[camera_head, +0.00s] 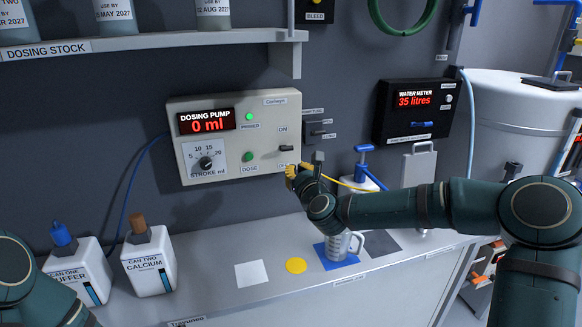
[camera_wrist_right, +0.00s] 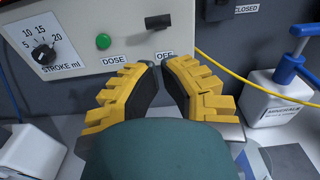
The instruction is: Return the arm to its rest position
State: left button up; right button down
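My right arm reaches in from the right in the head view. Its gripper (camera_head: 292,176) is in front of the lower right corner of the dosing pump box (camera_head: 262,150), near the OFF label. In the right wrist view the yellow fingers (camera_wrist_right: 160,72) come nearly together at their tips, with nothing seen between them. The black pump switch (camera_wrist_right: 158,22) shows just beyond the tips, apart from them in the picture. The pump display reads 0 ml and a green PRIMED light is lit. Only a link of my left arm shows at the lower left; its gripper is out of view.
A clear jug (camera_head: 338,246) stands on a blue mat (camera_head: 333,262) below my right wrist. A white bottle with a blue pump top (camera_head: 364,168) stands behind my forearm. Two white cans (camera_head: 150,262) stand at left. A shelf (camera_head: 150,42) juts out above the pump.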

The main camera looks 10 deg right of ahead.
jog(key=s+a+f+n+g+y, duration=0.1)
jog(key=s+a+f+n+g, duration=0.1)
jog(key=f+n, duration=0.3)
jog(key=s+a+f+n+g+y+b, duration=0.1)
jog(key=s+a+f+n, duration=0.3)
jog(key=f, duration=0.6)
jog(key=s+a+f+n+g+y, duration=0.1)
jog(key=s+a+f+n+g, duration=0.2)
jog(key=f+n, duration=0.3)
jog(key=shift+s+a+f+n+g+y, duration=0.2)
jog(key=shift+s+f, duration=0.2)
jog(key=shift+f, duration=0.25)
jog(key=shift+s+a+f+n+g+y, duration=0.1)
jog(key=shift+s+f+n+g+y, duration=0.1)
jog(key=shift+s+f, duration=0.35)
jog(key=s+f+n+g+b, duration=0.1)
jog(key=s+f+n+g, duration=0.3)
jog(key=s+f+n, duration=0.4)
jog(key=s+d+f+n+g+b, duration=0.1)
jog(key=s+f+n+g, duration=0.3)
jog(key=s+f+n, duration=0.5)
jog(key=s+f, duration=0.1)
jog(key=s, duration=0.5)
jog(key=shift+s+n+g+h, duration=0.2)
jog(key=shift+n+g+h, duration=0.1)
jog(key=shift+g+h, duration=0.1)
